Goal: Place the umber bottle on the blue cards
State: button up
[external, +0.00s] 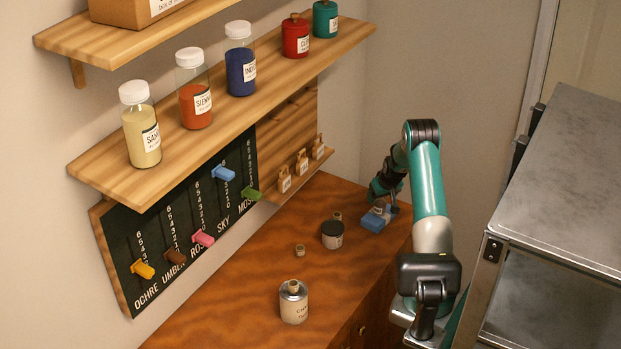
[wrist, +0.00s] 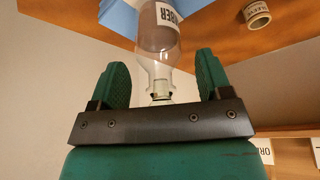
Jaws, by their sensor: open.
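The umber bottle (wrist: 160,35) is clear glass with a brownish filling and a white label. In the wrist view its narrow neck lies between the two green fingers of my gripper (wrist: 161,80), which are apart with a gap on both sides. The blue cards (wrist: 119,16) show beside and behind the bottle there. In the external view the blue cards (external: 372,225) lie near the table's right edge, and the bottle (external: 378,207) appears to stand on them, partly hidden by my gripper (external: 388,205). The exact contact under the bottle is hidden.
A corked, labelled container (external: 293,303) stands nearer the front. A slider board (external: 180,230) and shelf (external: 220,115) line the wall.

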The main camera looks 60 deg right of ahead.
jog(key=b+v, duration=0.2)
jog(key=v, duration=1)
jog(key=w+a+r+n+y, duration=0.1)
jog(key=w+a+r+n, duration=0.1)
jog(key=a, duration=0.9)
jog(key=w+a+r+n+y, duration=0.2)
jog(key=a+n, duration=0.1)
jog(key=a, duration=0.7)
jog(key=w+a+r+n+y, duration=0.1)
jog(key=a+r+n, duration=0.1)
jog(key=a, duration=0.9)
jog(key=s+a+r+n+g+y, duration=0.2)
jog(key=s+a+n, duration=0.5)
jog(key=s+a, duration=1.1)
jog(key=a+g, duration=0.1)
jog(key=a, duration=0.2)
jog(key=shift+s+a+g+y, duration=0.15)
jog(key=shift+s+g+y, duration=0.15)
jog(key=shift+s+y, duration=0.1)
